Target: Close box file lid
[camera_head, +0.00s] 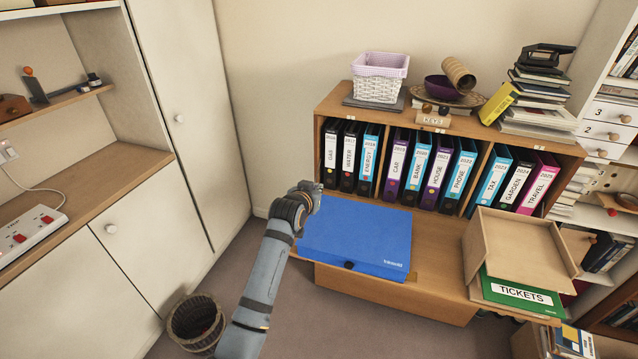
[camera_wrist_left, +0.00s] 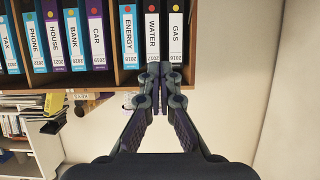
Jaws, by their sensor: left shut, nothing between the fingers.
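The blue box file (camera_head: 355,236) lies flat on the wooden shelf ledge, and its lid looks down in the head view. A dark round catch shows on its front edge. My left gripper (camera_head: 312,190) is at the box file's back left corner, close to the lid; I cannot tell whether it touches. In the left wrist view my left gripper (camera_wrist_left: 160,70) has its fingertips together with nothing between them, pointing at the row of binders. The box file is not in the left wrist view. My right gripper is in neither view.
Upright binders (camera_head: 429,168) fill the shelf behind the box file. A wooden tray (camera_head: 519,245) and a green tickets folder (camera_head: 518,292) are at its right. A waste basket (camera_head: 196,322) stands on the floor at the left. The ledge between box file and tray is clear.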

